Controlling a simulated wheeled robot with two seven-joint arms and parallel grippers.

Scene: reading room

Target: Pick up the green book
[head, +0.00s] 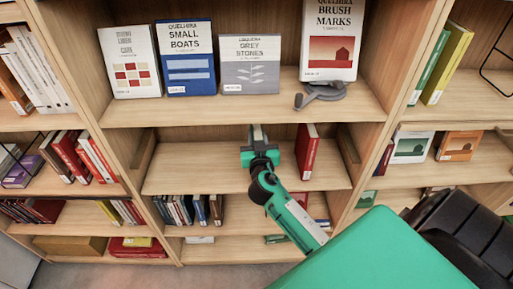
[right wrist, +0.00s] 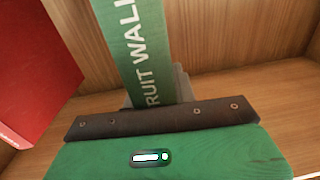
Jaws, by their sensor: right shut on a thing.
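The green book (right wrist: 135,45) stands upright in the right wrist view, its spine with white lettering "RUIT WALL" facing me. My right gripper (right wrist: 155,98) is shut on the lower part of this spine. In the head view my right gripper (head: 257,137) reaches into the middle shelf of the central bookcase, and the gripper hides most of the book there. My left gripper is not in the head view.
A red book (head: 306,150) stands to the right on the same shelf; in the right wrist view it is at left (right wrist: 35,75). The shelf (head: 190,168) is bare to the left. Above, a shelf holds display books (head: 250,64) and a grey object (head: 320,93).

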